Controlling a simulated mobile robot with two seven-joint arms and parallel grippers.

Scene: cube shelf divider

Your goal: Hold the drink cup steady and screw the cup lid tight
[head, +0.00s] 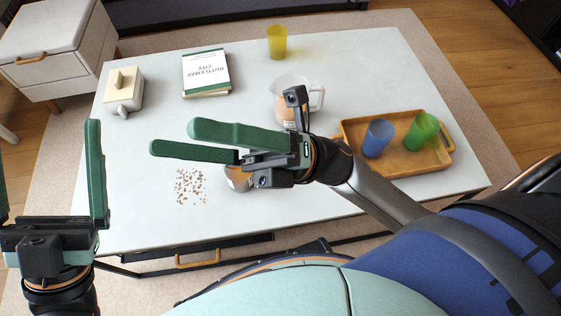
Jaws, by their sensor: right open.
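A small round container with orange-brown colour (238,180) stands on the table, mostly hidden beneath my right gripper. I cannot tell whether it is the drink cup. I cannot make out a separate cup lid. My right gripper (172,138) reaches in from the right above the table, its green fingers apart and pointing left, with nothing between them. My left gripper (48,150) is at the left, beside the table's near left edge. Its green fingers are wide apart and empty.
The white table (140,215) holds scattered brown bits (190,186), a book (206,72), a beige-lidded white pot (124,92), a yellow cup (277,42) and a clear handled jug (288,88). A wooden tray (425,165) at right holds blue (377,138) and green (421,132) cups.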

